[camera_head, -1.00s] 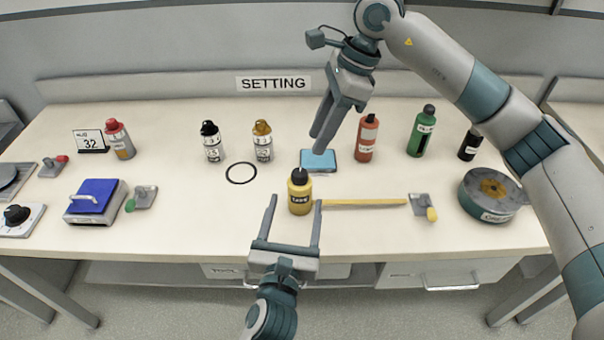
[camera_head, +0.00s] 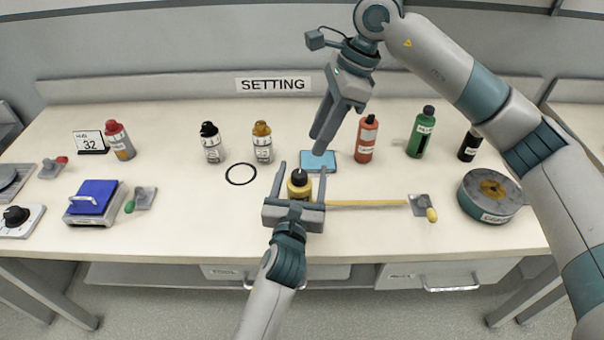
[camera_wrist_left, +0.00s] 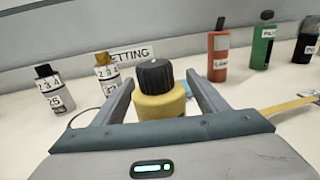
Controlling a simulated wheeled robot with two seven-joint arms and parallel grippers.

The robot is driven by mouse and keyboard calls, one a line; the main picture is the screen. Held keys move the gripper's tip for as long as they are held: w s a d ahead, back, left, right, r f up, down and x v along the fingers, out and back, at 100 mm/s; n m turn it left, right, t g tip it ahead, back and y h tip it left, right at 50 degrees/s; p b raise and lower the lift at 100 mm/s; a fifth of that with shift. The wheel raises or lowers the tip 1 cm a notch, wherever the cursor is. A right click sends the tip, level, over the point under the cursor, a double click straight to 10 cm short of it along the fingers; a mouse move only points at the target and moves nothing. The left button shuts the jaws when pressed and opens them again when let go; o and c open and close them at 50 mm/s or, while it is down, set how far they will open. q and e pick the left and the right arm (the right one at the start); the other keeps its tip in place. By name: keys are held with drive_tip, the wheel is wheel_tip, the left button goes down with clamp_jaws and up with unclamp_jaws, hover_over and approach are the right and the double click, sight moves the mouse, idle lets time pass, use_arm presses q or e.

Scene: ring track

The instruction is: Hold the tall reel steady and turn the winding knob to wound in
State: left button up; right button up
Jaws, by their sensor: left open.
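The tall reel (camera_head: 300,192) is a yellow upright cylinder near the front middle of the table. Its black ribbed winding knob (camera_head: 300,177) sits on top and bears a white mark, clear in the left wrist view (camera_wrist_left: 154,75). A yellow strip (camera_head: 365,203) runs right from the reel. My left gripper (camera_head: 304,167) is open, its fingers on either side of the reel; contact cannot be told. Its palm hides the reel's lower front. My right gripper (camera_head: 319,152) points down over the blue pad, behind the reel; its fingers look close together, but their gap is unclear.
A blue pad (camera_head: 331,162) lies behind the reel and a black ring (camera_head: 241,174) to its left. Labelled bottles stand along the back. A grey plate with a yellow handle (camera_head: 431,213) is at the strip's right end. A round drum (camera_head: 489,196) sits at the right.

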use_arm(q)
drive_tip(key=c, duration=1.2)
drive_tip(key=shift+c, duration=0.4)
use_arm(e)
drive_tip(key=o, duration=0.4)
wheel_tip(320, 180, up, 3)
drive_tip(key=n+h, duration=0.4)
drive_tip(key=n, duration=1.3)
hover_over(299, 173)
drive_tip(key=shift+f+t, duration=0.1)
drive_tip(key=shift+t, duration=0.2)
wheel_tip(299, 173, down, 12)
